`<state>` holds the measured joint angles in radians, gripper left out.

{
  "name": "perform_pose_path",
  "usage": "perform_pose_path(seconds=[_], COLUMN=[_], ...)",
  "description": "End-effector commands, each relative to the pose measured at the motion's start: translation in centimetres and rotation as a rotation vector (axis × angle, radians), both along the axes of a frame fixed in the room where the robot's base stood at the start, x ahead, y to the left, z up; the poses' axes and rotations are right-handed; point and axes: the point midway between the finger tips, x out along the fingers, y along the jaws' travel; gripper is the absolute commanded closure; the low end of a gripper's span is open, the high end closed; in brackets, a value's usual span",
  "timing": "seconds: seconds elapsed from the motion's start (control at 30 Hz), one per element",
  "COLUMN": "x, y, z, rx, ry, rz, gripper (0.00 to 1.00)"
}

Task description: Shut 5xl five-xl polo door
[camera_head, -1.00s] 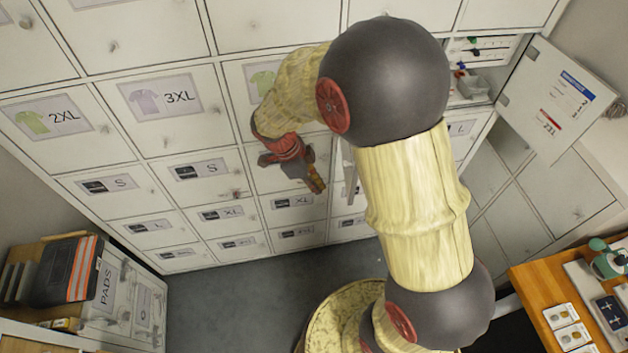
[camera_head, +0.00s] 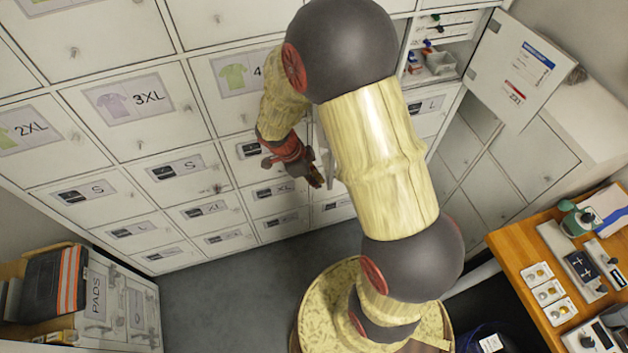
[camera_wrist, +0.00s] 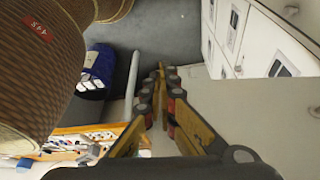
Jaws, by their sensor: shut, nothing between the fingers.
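My gripper (camera_head: 317,180) is shut and empty, pointing down in front of the locker wall. In the wrist view its fingers (camera_wrist: 160,80) lie close together. Just right of it in the head view, a thin pale upright panel (camera_head: 326,160) stands out from the lockers, seen nearly edge-on. It looks like an open door, but its label does not show, so I cannot tell whether it is the 5XL polo door. My arm hides the lockers right of the partly covered 4XL door (camera_head: 232,77). I cannot tell whether gripper and panel touch.
At the upper right an open door (camera_head: 520,75) hangs beside a compartment (camera_head: 440,45) with small items. Shut 3XL (camera_head: 130,100) and 2XL (camera_head: 25,125) doors are at left. Grey floor (camera_head: 230,290) is clear.

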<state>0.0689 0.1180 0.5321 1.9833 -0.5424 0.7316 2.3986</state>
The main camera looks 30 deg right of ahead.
Motion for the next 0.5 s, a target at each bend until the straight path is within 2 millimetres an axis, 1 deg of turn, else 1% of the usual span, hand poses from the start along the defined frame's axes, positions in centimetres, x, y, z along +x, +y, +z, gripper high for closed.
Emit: perform_pose_path(seconds=[0.17,0.27,0.37,0.5], x=[-0.2,-0.7,-1.4,-2.6], y=[-0.4,-1.1,-2.3,-5.0], z=[-0.1,-0.2,-0.3,-0.4], rx=[0.0,0.0,-0.001,-0.001], ry=[-0.002,-0.002,-0.003,-0.004], rz=[0.012,0.037,0.078,0.162], gripper=[1.0,1.0,1.0,1.0])
